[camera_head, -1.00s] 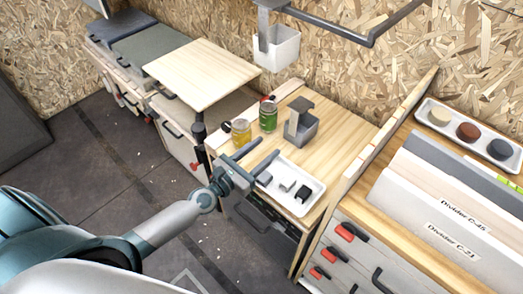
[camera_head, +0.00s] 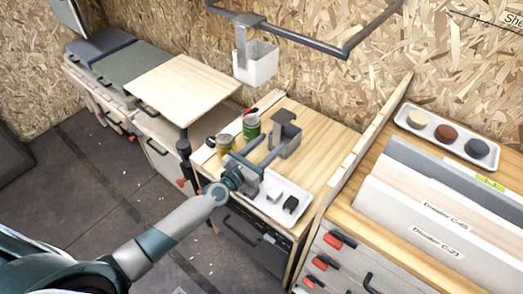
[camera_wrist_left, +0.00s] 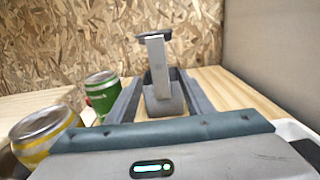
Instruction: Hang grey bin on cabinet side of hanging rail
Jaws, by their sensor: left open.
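The grey bin (camera_head: 285,140), a small open box with a tall hooked back, stands upright on the wooden counter. In the left wrist view the grey bin (camera_wrist_left: 163,98) appears between my left fingers, its hook rising above them. My left gripper (camera_head: 262,151) is open, low over the counter and pointing at the bin; contact cannot be told. The dark hanging rail (camera_head: 310,39) runs along the chipboard wall above. A white bin (camera_head: 257,65) hangs from its left part by a grey hook. My right gripper is not in view.
A yellow can (camera_head: 224,145) and a green can (camera_head: 251,127) stand left of the grey bin. A white tray (camera_head: 262,205) with small blocks lies under my left gripper. A raised wooden board (camera_head: 182,85) is at left, a divider cabinet (camera_head: 430,215) at right.

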